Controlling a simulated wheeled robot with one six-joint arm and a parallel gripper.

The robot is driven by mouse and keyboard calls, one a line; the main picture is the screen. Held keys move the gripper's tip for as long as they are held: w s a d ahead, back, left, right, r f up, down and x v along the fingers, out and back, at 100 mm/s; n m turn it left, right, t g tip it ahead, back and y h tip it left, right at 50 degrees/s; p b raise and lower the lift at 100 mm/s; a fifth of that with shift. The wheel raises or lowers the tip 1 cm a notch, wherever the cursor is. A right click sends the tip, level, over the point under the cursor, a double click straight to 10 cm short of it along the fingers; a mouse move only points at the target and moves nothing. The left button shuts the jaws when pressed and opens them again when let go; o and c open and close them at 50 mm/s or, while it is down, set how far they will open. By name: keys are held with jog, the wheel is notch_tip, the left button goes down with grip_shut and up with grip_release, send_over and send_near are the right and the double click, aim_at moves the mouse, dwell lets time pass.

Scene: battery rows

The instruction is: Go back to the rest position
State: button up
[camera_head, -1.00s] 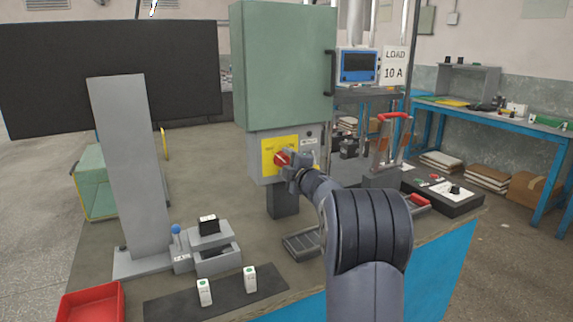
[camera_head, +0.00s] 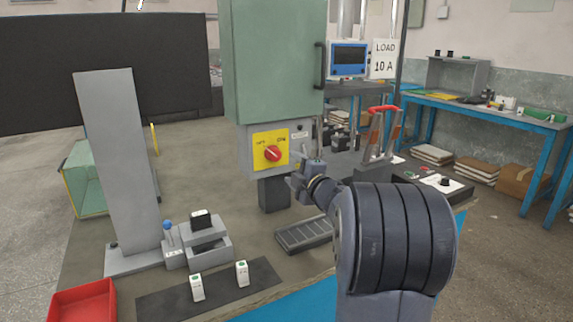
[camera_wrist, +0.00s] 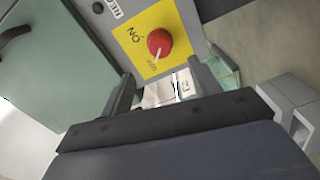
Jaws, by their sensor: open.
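My gripper (camera_head: 302,180) is open and empty, in front of the grey switch box and below and right of its knob. In the wrist view my gripper's two fingers (camera_wrist: 162,88) stand apart with nothing between them. The red rotary knob (camera_head: 272,153) sits on a yellow plate (camera_head: 258,139) marked OFF and ON, clear of the fingers. In the wrist view the red knob (camera_wrist: 159,42) is just beyond the fingers, and its white mark points toward the OFF lettering.
A green cabinet (camera_head: 272,60) stands above the switch box. A slotted black tray (camera_head: 304,235) lies below my arm. White batteries stand on a dark mat (camera_head: 218,286) near a red bin (camera_head: 82,303). A red-handled device (camera_head: 380,140) stands to the right.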

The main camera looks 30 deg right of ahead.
aim_at(277, 156)
jog(key=shift+s, duration=0.5)
jog(key=w, duration=1.1)
jog(key=shift+a, duration=0.2)
jog(key=shift+s, duration=0.1)
